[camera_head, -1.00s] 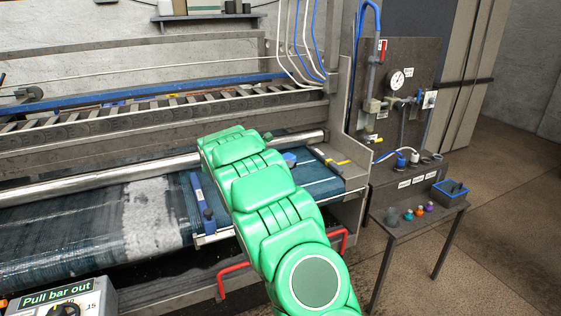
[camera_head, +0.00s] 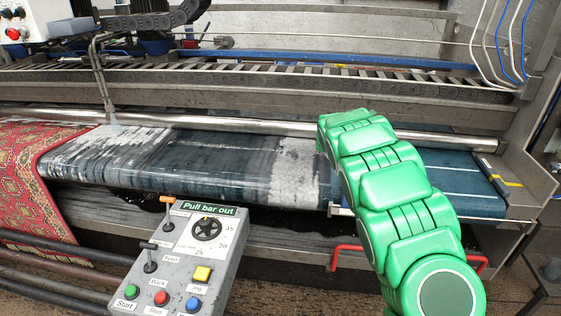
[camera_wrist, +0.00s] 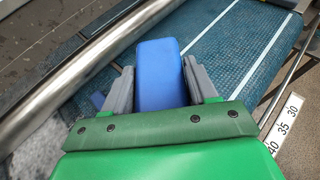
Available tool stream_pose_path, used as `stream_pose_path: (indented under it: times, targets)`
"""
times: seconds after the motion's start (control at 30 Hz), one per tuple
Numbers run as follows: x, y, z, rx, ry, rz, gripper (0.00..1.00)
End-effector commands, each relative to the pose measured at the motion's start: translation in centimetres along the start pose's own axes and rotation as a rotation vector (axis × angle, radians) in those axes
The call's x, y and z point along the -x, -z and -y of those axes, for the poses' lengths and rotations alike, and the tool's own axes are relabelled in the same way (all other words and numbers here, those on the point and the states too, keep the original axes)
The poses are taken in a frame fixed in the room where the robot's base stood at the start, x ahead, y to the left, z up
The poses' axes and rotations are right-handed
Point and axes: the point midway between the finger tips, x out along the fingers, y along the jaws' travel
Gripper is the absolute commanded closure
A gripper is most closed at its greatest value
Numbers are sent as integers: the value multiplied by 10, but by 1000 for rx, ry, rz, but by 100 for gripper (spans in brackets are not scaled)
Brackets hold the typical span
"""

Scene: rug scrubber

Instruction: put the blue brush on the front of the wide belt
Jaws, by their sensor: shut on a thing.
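The blue brush (camera_wrist: 160,75) is between the two grey fingers of my gripper (camera_wrist: 158,88) in the wrist view, which is shut on it. The wide belt (camera_head: 228,163) is a dark blue ribbed sheet with pale worn patches, running across the machine. It also shows beneath the brush in the wrist view (camera_wrist: 228,38). My gripper is over the belt's right part, beside the metal roller. I cannot tell whether the brush touches the belt.
The shiny roller (camera_wrist: 95,75) lies left of my gripper; a white scale (camera_wrist: 285,125) lies to the right. A red handle (camera_head: 345,256) is at the front rail. The control box (camera_head: 190,255) stands front left, with a red rug (camera_head: 45,170) beyond it.

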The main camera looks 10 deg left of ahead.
Motion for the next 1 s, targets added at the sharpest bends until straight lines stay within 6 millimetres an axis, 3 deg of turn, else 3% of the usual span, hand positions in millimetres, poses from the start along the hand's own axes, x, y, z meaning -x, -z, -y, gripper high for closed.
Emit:
stream_pose_path:
  times: [0.1,0.3,0.6,0.8,1.0]
  targets:
    - [21,12,-45,39,-97,0,76]
    - [61,38,-112,106,-253,-1,76]
    - [131,86,-199,203,-477,0,76]
    - [175,115,-241,252,-602,-1,76]
    - [200,131,-261,277,-666,1,76]
